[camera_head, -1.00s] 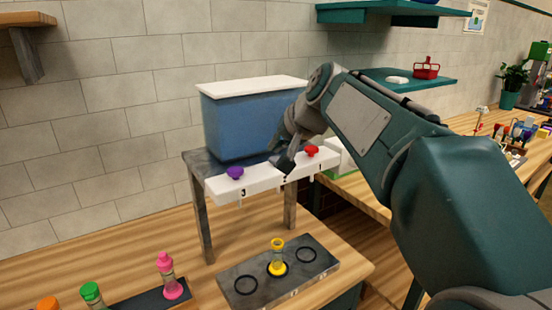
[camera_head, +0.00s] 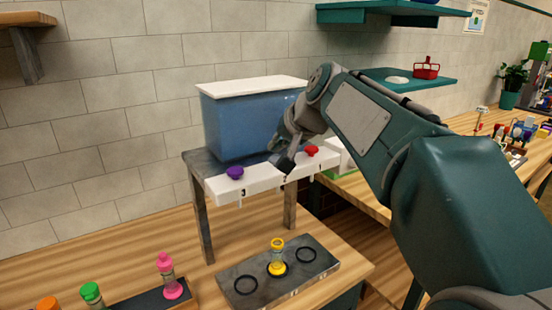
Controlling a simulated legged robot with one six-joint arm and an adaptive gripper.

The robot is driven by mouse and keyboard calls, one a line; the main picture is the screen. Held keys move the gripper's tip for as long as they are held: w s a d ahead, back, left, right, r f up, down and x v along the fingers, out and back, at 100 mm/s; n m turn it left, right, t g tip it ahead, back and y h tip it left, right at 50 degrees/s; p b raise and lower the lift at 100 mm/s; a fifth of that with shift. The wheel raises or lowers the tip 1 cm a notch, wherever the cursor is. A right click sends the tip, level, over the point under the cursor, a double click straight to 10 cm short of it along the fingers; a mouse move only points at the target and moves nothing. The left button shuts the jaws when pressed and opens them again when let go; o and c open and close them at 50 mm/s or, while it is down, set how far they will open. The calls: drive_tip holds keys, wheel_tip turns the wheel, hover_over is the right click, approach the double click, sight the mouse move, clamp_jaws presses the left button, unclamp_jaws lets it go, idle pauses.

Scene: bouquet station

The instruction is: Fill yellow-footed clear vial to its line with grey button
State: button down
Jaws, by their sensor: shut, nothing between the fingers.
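The yellow-footed clear vial (camera_head: 278,257) stands upright on the middle ring of the grey plate (camera_head: 240,271), below the dispenser's white front bar (camera_head: 222,190). It looks partly yellow inside, but I cannot make out its line or fill level. My gripper (camera_head: 284,163) is shut, at the middle of the bar above number 2. It hides the button there, so no grey button shows. A purple button (camera_head: 235,172) sits at number 3 and a red button (camera_head: 311,151) at number 1. I cannot tell whether my fingertips touch the button.
A blue tank (camera_head: 240,125) with a white lid stands on a grey stand behind the bar. Pink (camera_head: 168,277), green (camera_head: 92,294) and orange (camera_head: 48,303) vials stand at the front left. The outer two rings on the plate are empty.

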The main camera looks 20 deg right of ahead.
sight(277, 159)
drive_tip(key=shift+f, duration=0.35)
drive_tip(key=shift+s+f, duration=0.1)
drive_tip(key=shift+f, duration=0.5)
idle(0.9)
idle(0.3)
drive_tip(key=shift+r, duration=1)
drive_tip(key=shift+r, duration=0.15)
drive_tip(key=shift+r, duration=2.35)
idle(0.5)
